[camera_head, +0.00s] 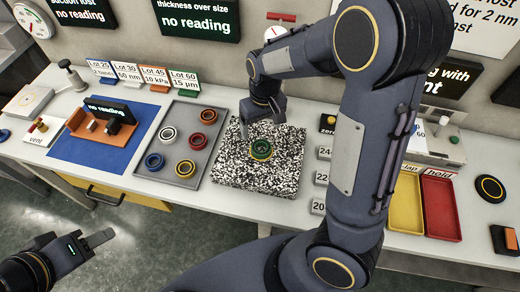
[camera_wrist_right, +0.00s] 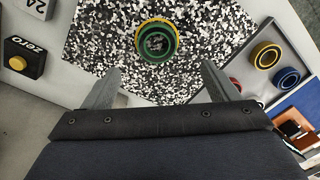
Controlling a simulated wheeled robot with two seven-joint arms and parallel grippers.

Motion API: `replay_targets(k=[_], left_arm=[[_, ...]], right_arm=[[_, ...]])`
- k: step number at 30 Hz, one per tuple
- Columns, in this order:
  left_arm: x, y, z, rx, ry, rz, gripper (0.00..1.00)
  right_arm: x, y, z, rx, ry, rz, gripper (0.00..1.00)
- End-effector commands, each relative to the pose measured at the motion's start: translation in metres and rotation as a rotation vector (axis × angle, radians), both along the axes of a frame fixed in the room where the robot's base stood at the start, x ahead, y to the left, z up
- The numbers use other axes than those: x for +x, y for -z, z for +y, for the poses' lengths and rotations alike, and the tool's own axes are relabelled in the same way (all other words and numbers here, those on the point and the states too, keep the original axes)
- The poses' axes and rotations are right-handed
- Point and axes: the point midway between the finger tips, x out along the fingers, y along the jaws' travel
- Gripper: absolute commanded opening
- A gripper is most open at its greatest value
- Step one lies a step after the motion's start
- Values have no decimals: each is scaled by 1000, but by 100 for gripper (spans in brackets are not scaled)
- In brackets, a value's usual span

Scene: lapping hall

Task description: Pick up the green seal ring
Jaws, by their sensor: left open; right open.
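The green seal ring (camera_head: 261,149) lies on a black-and-white speckled plate (camera_head: 232,172) in the middle of the bench. A yellow ring edge shows around or under it; I cannot tell exactly how the two sit together. In the right wrist view the green ring (camera_wrist_right: 157,55) is beyond the fingertips, roughly centred between them. My right gripper (camera_head: 262,116) is open and empty above the far part of the plate, apart from the ring; its fingers also show in the right wrist view (camera_wrist_right: 157,72). My left gripper (camera_head: 110,238) is open and empty in front of the bench, low at the left.
A grey tray (camera_head: 190,146) left of the plate holds several coloured rings. A blue mat (camera_head: 85,152) bears an orange stand (camera_head: 85,123). Weight blocks (camera_head: 321,178) stand right of the plate, with yellow (camera_head: 405,210) and red (camera_head: 440,205) trays further right.

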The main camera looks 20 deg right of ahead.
Motion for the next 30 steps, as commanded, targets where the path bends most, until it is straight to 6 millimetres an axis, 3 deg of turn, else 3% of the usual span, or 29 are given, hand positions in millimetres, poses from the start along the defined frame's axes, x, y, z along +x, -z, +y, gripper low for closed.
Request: replay_targets(k=[5, 21, 30], left_arm=[[0, 1, 0, 0, 0, 0, 45], [0, -7, 0, 0, 0, -1, 45], [0, -7, 0, 0, 0, 0, 45]], right_arm=[[9, 16, 0, -50, -21, 12, 81], [-2, 83, 1, -49, -20, 14, 81], [-1, 89, 2, -48, -19, 10, 81]])
